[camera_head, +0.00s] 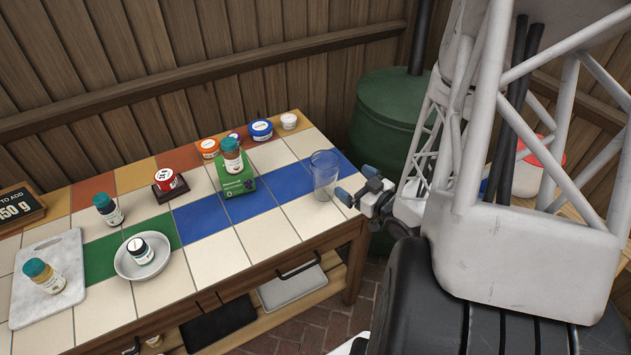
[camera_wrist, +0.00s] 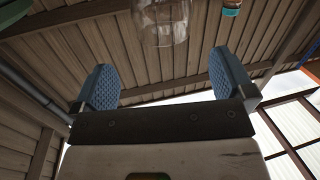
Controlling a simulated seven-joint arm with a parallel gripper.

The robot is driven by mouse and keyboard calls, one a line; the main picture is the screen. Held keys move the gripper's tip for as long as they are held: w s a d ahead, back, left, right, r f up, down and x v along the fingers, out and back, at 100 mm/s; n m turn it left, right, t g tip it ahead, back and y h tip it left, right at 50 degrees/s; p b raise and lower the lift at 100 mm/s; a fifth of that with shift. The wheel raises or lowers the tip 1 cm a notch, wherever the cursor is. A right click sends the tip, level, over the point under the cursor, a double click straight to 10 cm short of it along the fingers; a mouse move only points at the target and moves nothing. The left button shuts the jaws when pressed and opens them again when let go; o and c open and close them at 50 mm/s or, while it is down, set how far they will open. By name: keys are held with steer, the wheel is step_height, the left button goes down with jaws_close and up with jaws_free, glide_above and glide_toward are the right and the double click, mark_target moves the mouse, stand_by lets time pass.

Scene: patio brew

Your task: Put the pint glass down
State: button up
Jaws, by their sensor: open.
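The clear pint glass (camera_head: 324,172) stands upright near the right end of the tiled table, on or by the blue tiles. My gripper (camera_head: 356,189) is just to its right, with blue finger pads spread. In the wrist view the two pads of my gripper (camera_wrist: 163,85) are wide apart with nothing between them. The glass also shows in the wrist view (camera_wrist: 162,22), beyond the fingertips and roughly centred, cut off by the top edge. It looks clear of both pads.
A green box (camera_head: 232,178) with a teal-lidded jar (camera_head: 232,157) on it stands left of the glass. Several small tubs, such as a blue-lidded one (camera_head: 261,130), line the back. A white bowl (camera_head: 134,270) and a marble board (camera_head: 34,290) are farther left. A green barrel (camera_head: 388,115) stands behind my gripper.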

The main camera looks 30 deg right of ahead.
steer(key=w+a+r+m+g+h, duration=0.1)
steer(key=w+a+r+g+h, duration=0.1)
steer(key=a+r+g+h, duration=0.3)
steer(key=w+a+r+m+g+h, duration=0.1)
steer(key=w+r+g, duration=0.1)
steer(key=r, duration=0.5)
steer(key=s+a+r+g+y, duration=0.1)
steer(key=s+a+r+g, duration=0.2)
steer(key=s+a+r, duration=0.3)
steer(key=s+a+r+m+g+y, duration=0.1)
steer(key=s+a+r+g, duration=0.3)
steer(key=s+a, duration=0.7)
step_height(320, 180, up, 2)
steer(key=shift+s+a+m, duration=0.15)
steer(key=shift+s+m, duration=0.05)
steer(key=shift+m, duration=0.1)
